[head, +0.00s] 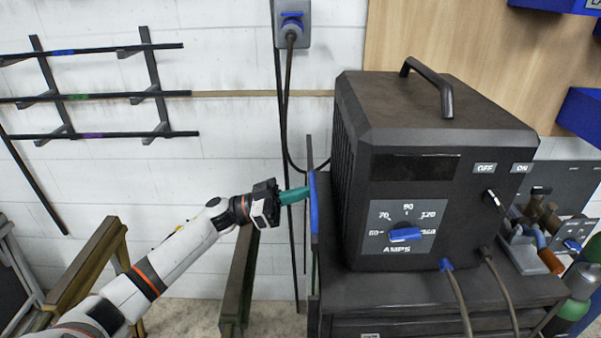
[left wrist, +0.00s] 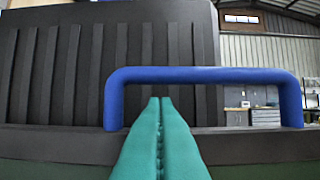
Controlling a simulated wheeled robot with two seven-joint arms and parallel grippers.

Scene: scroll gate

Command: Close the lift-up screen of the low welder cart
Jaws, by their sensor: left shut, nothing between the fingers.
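The low welder cart (head: 440,290) carries a dark welder box. A blue bar handle (head: 314,204) stands at the cart's left side, beside a thin dark upright edge. I cannot clearly tell this edge as the screen. In the left wrist view the blue handle (left wrist: 205,75) is an arch rising from a dark ledge (left wrist: 50,143). My left gripper (head: 306,191) has green fingers pressed together and empty, pointing right at the handle. In the left wrist view its fingertips (left wrist: 160,100) appear inside the arch's outline, below the top bar. Contact cannot be told. My right gripper is not in view.
The welder box (head: 420,140) with a dial and top handle stands on the cart. Cables hang at its front. A wall socket (head: 291,22) with cables is behind. Wooden-topped stands (head: 95,262) are at lower left. Green cylinders (head: 577,300) stand at right.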

